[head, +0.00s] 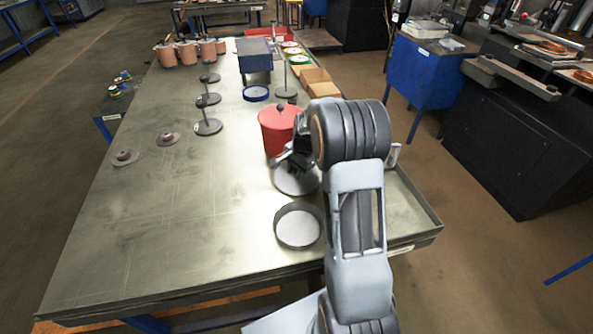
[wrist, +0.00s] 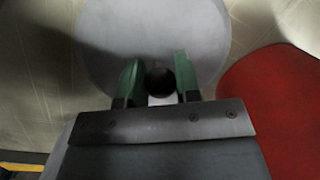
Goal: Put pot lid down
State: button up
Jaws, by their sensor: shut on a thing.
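The pot lid (head: 297,184) is a flat grey disc with a dark knob. In the wrist view the lid (wrist: 200,30) spreads beneath my gripper (wrist: 160,80), and the dark knob sits between the two green fingers. My gripper (head: 293,163) is shut on this knob, just in front of the red pot (head: 276,135). My wrist hides part of the lid in the head view. I cannot tell whether the lid touches the table or hangs slightly above it. The red pot also shows at the right of the wrist view (wrist: 270,110).
A round grey tray-like ring (head: 299,228) stands on the table (head: 150,230) just in front of the lid. Two small knobbed discs (head: 125,157) lie at left. Stands (head: 208,126), a blue box (head: 255,58) and copper pots (head: 187,52) are farther back. The front left is clear.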

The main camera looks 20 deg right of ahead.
jog(key=o, duration=1)
jog(key=shift+c, duration=0.2)
notch_tip(320, 180, up, 12)
jog(key=s+d, duration=0.1)
jog(key=d, duration=0.1)
jog(key=s+a+n+t+h, duration=0.1)
jog(key=s+a+n, duration=0.5)
jog(key=s, duration=0.4)
jog(key=s+a+r+n+t, duration=0.1)
jog(key=s+a+n, duration=0.5)
jog(key=s, duration=0.5)
jog(key=shift+a+r+n+t+h, duration=0.25)
jog(key=shift+a+n+t+h, duration=0.15)
jog(key=shift+n, duration=0.3)
